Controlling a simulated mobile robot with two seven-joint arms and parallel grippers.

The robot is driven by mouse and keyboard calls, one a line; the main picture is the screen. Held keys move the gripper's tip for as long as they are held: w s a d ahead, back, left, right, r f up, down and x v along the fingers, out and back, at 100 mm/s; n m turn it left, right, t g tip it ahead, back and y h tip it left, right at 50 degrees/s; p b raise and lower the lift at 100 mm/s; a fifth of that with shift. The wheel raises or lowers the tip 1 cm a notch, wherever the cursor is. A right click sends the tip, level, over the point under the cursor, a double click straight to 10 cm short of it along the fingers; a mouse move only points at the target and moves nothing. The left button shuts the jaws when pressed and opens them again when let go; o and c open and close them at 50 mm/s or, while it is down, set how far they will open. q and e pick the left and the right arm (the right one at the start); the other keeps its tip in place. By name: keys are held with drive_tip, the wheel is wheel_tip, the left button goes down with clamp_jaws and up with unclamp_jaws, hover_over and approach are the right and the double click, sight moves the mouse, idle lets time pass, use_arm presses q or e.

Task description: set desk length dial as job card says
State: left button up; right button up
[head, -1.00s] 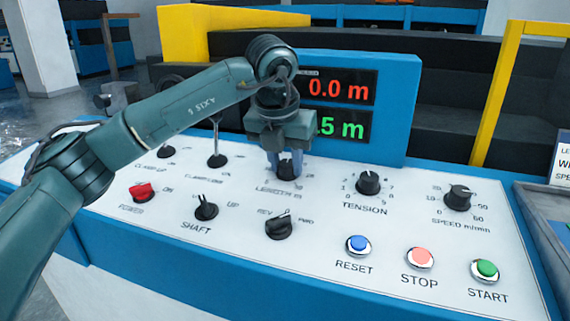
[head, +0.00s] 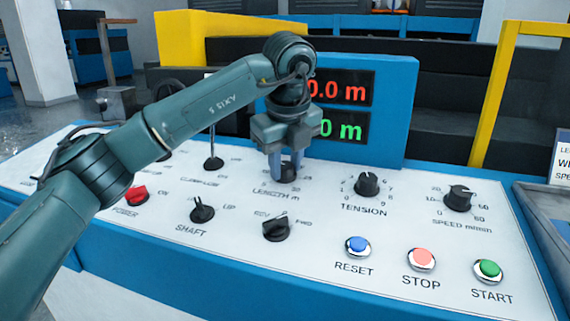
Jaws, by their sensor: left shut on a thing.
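The desk's length dial (head: 286,174) is a black knob above the label LENGTH m, near the middle of the white panel. My left gripper (head: 287,172) points down over it, shut on the knob and hiding part of its scale. The display (head: 344,107) behind shows a red 0.0 m on top. Below it is a green reading ending in 0 m, its front part hidden by my gripper. The job card (head: 563,155) is partly in view at the right edge; only letters such as LE, WE and SPE show. My right gripper is not in view.
The tension dial (head: 367,184) and speed dial (head: 459,197) stand to the right. The shaft switch (head: 202,209), a FWD selector (head: 277,228) and reset (head: 358,246), stop (head: 421,259) and start (head: 488,270) buttons are nearer. A lever (head: 213,150) stands left of my gripper.

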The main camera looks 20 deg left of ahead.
use_arm(q)
drive_tip(key=shift+n, duration=1.2)
drive_tip(key=shift+d+n, duration=0.1)
drive_tip(key=shift+n, duration=0.6)
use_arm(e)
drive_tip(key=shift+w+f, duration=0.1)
use_arm(q)
drive_tip(key=shift+w, duration=0.1)
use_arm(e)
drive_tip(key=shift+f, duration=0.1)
use_arm(q)
drive_tip(key=o, duration=1)
drive_tip(key=shift+r, duration=0.1)
drive_tip(key=p+v, duration=0.1)
drive_tip(key=v, duration=0.5)
drive_tip(key=p+v, duration=0.1)
drive_tip(key=v, duration=0.6)
drive_tip(key=shift+w+d+p, duration=0.15)
drive_tip(key=shift+w+p, duration=0.1)
drive_tip(key=shift+p, duration=0.1)
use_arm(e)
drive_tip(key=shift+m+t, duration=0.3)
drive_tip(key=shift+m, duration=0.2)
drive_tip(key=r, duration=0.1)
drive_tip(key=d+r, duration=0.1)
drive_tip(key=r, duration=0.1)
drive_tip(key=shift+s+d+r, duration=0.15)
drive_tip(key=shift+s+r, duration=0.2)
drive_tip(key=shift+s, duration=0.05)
